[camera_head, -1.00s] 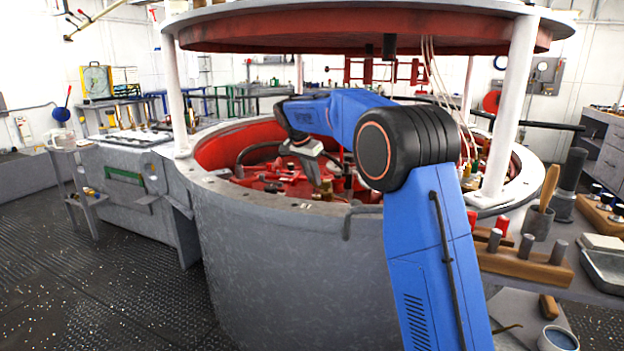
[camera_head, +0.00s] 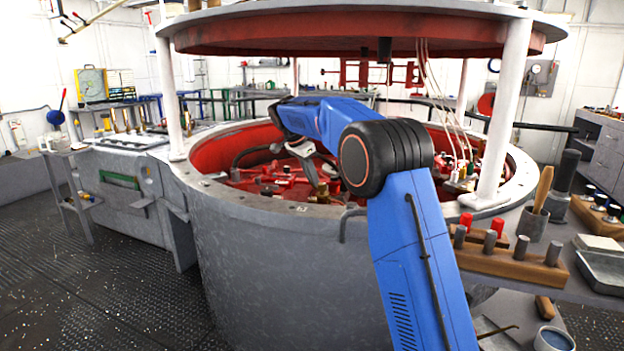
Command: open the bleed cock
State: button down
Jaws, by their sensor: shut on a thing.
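My gripper (camera_head: 316,184) reaches down inside the round grey drum, over the red machinery on its floor. It is shut on a small brass fitting (camera_head: 322,195), which looks like the bleed cock. The fitting is small and partly hidden by the jaws, so its handle and how far it is turned cannot be made out. My blue arm comes over the drum's near rim from the right and bends down to the gripper.
The drum's rim (camera_head: 262,205) stands close around my arm. A broad lid (camera_head: 360,30) hangs above on white posts (camera_head: 508,110). Thin pale cables (camera_head: 440,90) hang at right. A bench with a wooden rack (camera_head: 510,262) stands at lower right. The floor at left is clear.

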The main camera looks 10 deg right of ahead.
jog(key=c, duration=1.7)
grip_release()
jog(key=shift+o, duration=0.2)
jog(key=v, duration=1.7)
jog(key=shift+a+r, duration=0.15)
jog(key=shift+r, duration=0.05)
